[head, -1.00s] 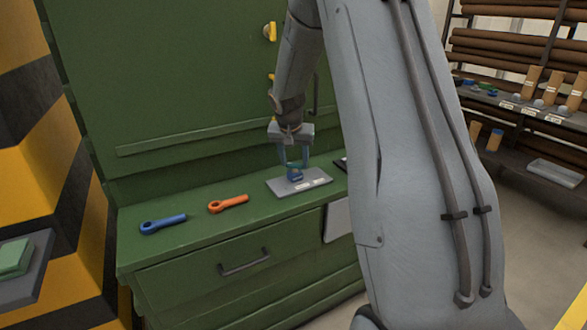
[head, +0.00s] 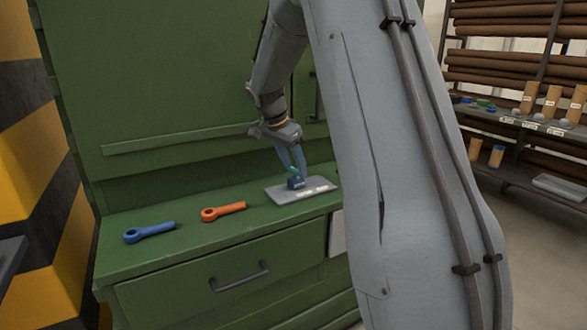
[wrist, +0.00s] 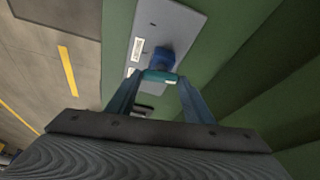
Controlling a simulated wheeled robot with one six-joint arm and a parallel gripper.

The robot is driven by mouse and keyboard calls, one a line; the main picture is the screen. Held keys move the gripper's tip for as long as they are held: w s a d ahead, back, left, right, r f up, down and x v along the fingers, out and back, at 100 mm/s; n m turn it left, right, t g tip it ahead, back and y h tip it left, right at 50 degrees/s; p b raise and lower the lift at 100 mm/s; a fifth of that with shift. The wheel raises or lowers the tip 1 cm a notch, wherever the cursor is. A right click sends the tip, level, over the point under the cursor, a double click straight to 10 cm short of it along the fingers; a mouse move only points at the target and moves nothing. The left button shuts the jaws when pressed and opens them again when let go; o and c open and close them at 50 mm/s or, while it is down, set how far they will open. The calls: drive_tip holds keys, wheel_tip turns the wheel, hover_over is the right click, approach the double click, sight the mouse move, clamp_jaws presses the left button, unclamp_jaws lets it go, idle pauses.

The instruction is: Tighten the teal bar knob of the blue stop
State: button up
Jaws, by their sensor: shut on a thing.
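The blue stop (head: 296,183) stands on a grey plate (head: 322,187) on the green bench. It also shows in the wrist view (wrist: 164,55). The teal bar knob (wrist: 158,76) is on the near side of the stop in the wrist view; in the head view (head: 293,170) it is small and partly hidden by my fingers. My gripper (head: 292,166) reaches down from the upper left with tilted blue fingers. It is shut on the teal bar knob, with one finger at each end of the bar. The plate carries white labels, too small to read.
A blue ring-ended handle (head: 150,232) and an orange one (head: 223,211) lie on the green bench (head: 190,245) left of the plate. The bench's green back panel rises behind. A shelf rack (head: 520,125) with rolls stands at right.

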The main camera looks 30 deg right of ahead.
idle(0.5)
drive_tip(key=o, duration=1)
drive_tip(key=shift+o, duration=0.2)
drive_tip(key=v, duration=0.7)
drive_tip(key=shift+a+r+b, duration=0.2)
drive_tip(key=shift+r+b, duration=0.15)
drive_tip(key=shift+b, duration=0.05)
